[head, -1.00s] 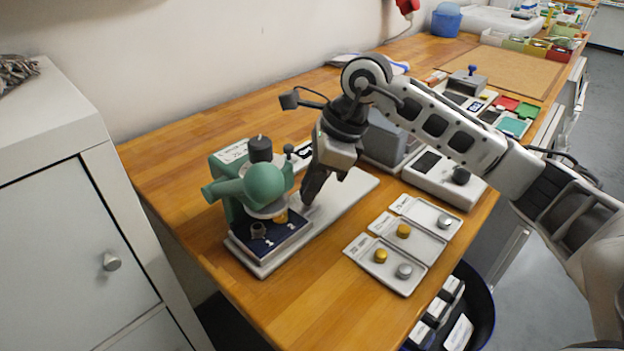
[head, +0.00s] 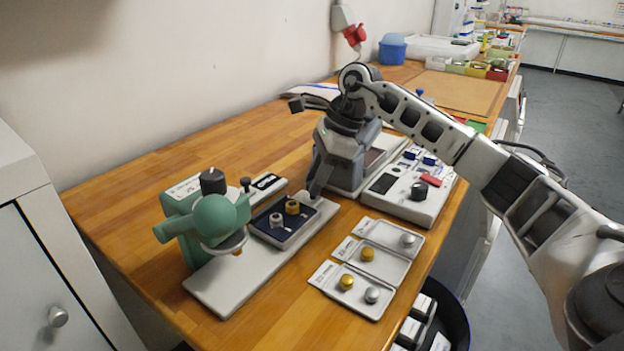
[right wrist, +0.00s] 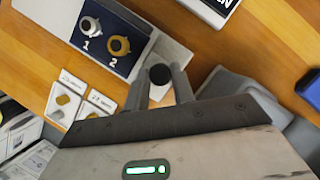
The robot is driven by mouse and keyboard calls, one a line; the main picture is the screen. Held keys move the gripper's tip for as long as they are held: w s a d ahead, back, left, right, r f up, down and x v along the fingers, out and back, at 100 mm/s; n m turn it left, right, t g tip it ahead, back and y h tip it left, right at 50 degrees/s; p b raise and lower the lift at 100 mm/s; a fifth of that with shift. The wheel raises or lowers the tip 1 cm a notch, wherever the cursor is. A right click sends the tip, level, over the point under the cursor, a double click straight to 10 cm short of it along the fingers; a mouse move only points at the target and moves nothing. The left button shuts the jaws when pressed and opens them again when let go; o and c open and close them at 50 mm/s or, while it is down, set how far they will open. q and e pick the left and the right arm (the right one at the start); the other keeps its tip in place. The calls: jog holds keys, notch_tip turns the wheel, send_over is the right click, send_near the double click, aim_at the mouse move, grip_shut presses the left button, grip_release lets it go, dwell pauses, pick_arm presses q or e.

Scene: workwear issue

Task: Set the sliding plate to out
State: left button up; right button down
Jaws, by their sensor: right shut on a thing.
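The sliding plate (head: 300,222) is dark blue and carries a silver and a brass fitting. In the head view it lies on the pale base (head: 225,286), clear of the green press head (head: 214,218), towards the base's far right end. It also shows in the right wrist view (right wrist: 118,24), marked 1 and 2. My right gripper (head: 315,192) is at the plate's far right edge. In the right wrist view its fingers (right wrist: 160,88) are shut on a round black knob (right wrist: 160,73) beside the plate. My left gripper is out of view.
Three small trays (head: 320,278) with brass and silver pieces lie right of the base. A grey device with a black dial (head: 419,190) stands behind them. A white cabinet (head: 50,262) is at left. Bare wood lies along the wall.

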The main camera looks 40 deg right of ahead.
jog(key=c, duration=1.2)
grip_release()
jog(key=shift+w+d, duration=0.1)
jog(key=shift+d, duration=0.2)
jog(key=shift+r, duration=0.1)
jog(key=v, duration=1.6)
jog(key=shift+a, duration=0.15)
